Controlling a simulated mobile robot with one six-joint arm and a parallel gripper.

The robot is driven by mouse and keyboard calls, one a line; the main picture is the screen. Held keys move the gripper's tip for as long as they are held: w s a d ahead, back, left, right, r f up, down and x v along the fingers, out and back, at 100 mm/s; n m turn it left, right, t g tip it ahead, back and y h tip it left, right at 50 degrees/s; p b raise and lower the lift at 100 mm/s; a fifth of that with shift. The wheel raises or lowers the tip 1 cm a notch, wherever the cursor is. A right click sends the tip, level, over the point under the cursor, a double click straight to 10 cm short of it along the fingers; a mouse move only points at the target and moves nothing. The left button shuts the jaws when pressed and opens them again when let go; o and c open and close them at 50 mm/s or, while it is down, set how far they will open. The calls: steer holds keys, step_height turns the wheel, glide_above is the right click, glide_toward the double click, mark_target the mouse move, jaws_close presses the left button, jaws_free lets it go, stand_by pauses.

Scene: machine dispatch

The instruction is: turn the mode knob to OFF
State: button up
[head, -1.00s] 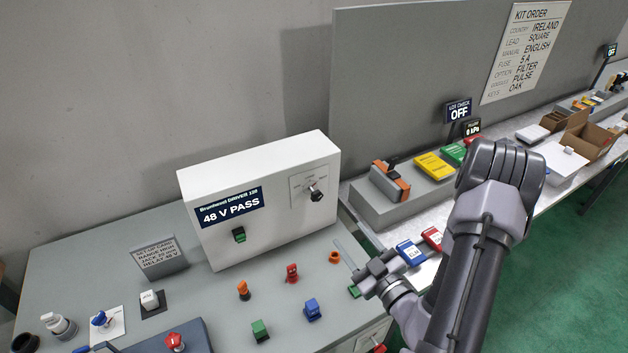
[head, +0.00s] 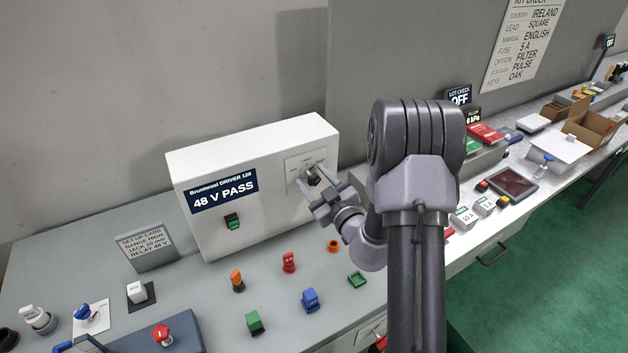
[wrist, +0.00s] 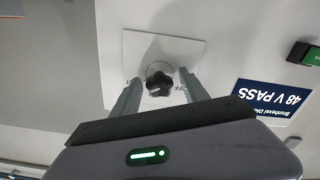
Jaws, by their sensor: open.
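The mode knob (head: 313,179) is a dark lobed knob on a light plate at the right of the white driver box (head: 262,200). The knob also shows in the wrist view (wrist: 159,84), with a pale pointer mark on its face. Lettering beside it is partly hidden by the fingers. My gripper (head: 318,186) is open in front of the plate. In the wrist view its two fingers (wrist: 158,88) stand either side of the knob, with a gap visible on both sides. Whether the fingertips reach the knob's depth I cannot tell.
The box display (head: 224,191) reads 48 V PASS, with a green switch (head: 232,221) below it. Several small coloured parts, including a red one (head: 289,262) and a blue one (head: 310,300), stand on the grey bench in front. A set-up card (head: 146,249) stands at left.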

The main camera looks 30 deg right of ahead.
jaws_close()
